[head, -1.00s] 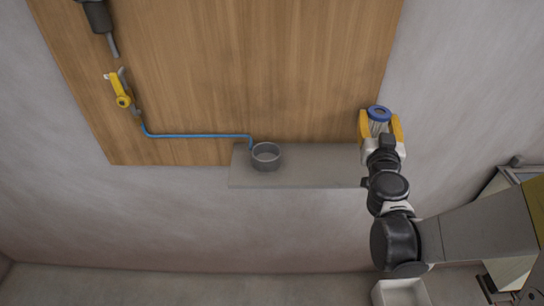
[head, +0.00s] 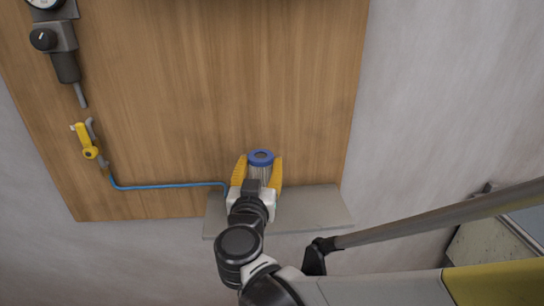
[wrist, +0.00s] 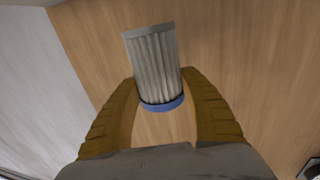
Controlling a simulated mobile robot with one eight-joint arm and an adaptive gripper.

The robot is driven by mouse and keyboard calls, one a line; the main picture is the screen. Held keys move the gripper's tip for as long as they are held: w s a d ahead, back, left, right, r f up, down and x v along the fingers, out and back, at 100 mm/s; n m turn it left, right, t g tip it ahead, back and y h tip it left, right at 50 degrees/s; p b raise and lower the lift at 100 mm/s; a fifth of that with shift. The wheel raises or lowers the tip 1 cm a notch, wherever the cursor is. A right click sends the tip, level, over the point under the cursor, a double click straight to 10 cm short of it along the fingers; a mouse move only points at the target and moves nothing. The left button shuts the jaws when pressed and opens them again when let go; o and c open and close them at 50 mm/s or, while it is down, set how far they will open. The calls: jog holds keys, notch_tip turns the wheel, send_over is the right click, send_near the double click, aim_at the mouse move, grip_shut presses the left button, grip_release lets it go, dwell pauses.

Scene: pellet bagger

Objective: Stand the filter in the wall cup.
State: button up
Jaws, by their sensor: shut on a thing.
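The filter (head: 260,172) is a pleated grey cylinder with a blue ring on its upper end in the head view. My gripper (head: 259,163) is shut on it, with one yellow finger on each side. The filter is roughly upright, in front of the wooden panel and over the shelf area. In the wrist view the filter (wrist: 154,66) shows between the fingers, its blue ring nearest the palm and its grey end away. The wall cup is hidden behind my gripper in the head view and does not show in the wrist view, so I cannot tell the gap between filter and cup.
A grey shelf (head: 315,211) juts out below the wooden panel (head: 200,90). A blue tube (head: 160,186) runs along the panel toward my gripper. A yellow valve (head: 84,142) and a gauge unit (head: 55,40) are at the left. The shelf's right part is bare.

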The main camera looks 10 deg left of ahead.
jog(key=shift+w+a+f+b, duration=0.1)
jog(key=shift+a+f+b, duration=0.55)
jog(key=shift+a+f, duration=0.4)
jog(key=shift+w+a+f+b, duration=0.15)
jog(key=shift+a+f+b, duration=0.55)
jog(key=shift+f, duration=0.7)
jog(key=shift+w+a+f+b, duration=0.1)
jog(key=shift+a+f+b, duration=0.5)
jog(key=shift+a+f, duration=0.45)
jog(key=shift+d+f, duration=0.1)
jog(key=shift+d, duration=0.05)
jog(key=shift+f+b, duration=0.4)
jog(key=shift+f, duration=0.05)
jog(key=o, duration=1.2)
jog(key=shift+r, duration=0.1)
